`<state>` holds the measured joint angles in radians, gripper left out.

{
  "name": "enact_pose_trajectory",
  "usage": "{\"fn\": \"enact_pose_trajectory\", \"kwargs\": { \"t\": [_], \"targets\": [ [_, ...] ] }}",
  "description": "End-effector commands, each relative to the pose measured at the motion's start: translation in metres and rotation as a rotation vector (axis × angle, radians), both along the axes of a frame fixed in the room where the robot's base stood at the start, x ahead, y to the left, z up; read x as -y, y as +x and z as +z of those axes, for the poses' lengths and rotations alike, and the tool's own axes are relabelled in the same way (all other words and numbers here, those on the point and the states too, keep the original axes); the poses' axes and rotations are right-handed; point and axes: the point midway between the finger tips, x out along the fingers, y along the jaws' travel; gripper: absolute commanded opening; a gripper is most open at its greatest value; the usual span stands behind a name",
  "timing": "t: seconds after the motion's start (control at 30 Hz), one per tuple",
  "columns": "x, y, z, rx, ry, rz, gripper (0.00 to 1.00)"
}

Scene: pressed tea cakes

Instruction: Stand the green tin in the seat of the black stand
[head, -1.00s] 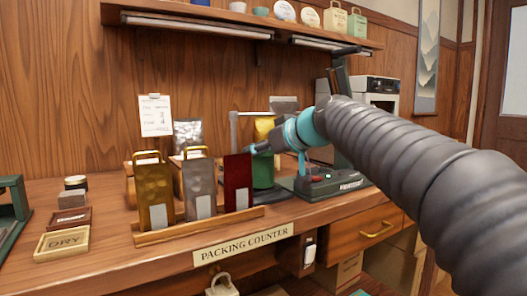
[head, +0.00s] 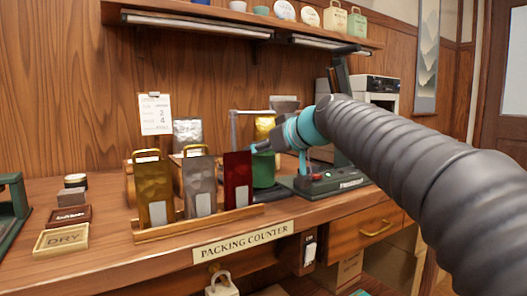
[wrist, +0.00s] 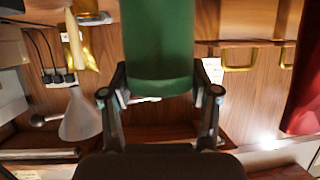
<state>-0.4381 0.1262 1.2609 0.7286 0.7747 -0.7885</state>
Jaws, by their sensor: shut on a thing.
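The green tin (head: 264,171) is upright in the head view, partly hidden behind the red pouch. My gripper (head: 262,149) is at its upper part and shut on it. In the wrist view the green tin (wrist: 158,45) sits between the two fingers of my gripper (wrist: 160,80). A low dark base (head: 272,194), which looks like part of the black stand, shows beside the tin's foot. Its seat is hidden, and I cannot tell whether the tin touches it.
A wooden rack (head: 195,227) with a gold pouch (head: 155,190), a silver pouch (head: 199,180) and a red pouch (head: 237,180) stands in front of the tin. A dark green device (head: 325,185) is close on the right. A grey post (head: 234,130) rises behind.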

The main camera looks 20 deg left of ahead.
Motion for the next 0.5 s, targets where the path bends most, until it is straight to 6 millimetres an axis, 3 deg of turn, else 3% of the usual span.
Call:
{"fn": "enact_pose_trajectory", "kwargs": {
  "t": [0.2, 0.23, 0.3, 0.33, 0.5],
  "targets": [
    [0.0000, -0.0002, 0.0005, 0.000, 0.000, 0.000, 0.18],
    [0.0000, -0.0002, 0.0005, 0.000, 0.000, 0.000, 0.68],
    [0.0000, -0.0003, 0.0004, 0.000, 0.000, 0.000, 0.86],
    [0.0000, -0.0003, 0.0004, 0.000, 0.000, 0.000, 0.90],
    [-0.0001, -0.0003, 0.0003, 0.000, 0.000, 0.000, 0.90]
  ]
}}
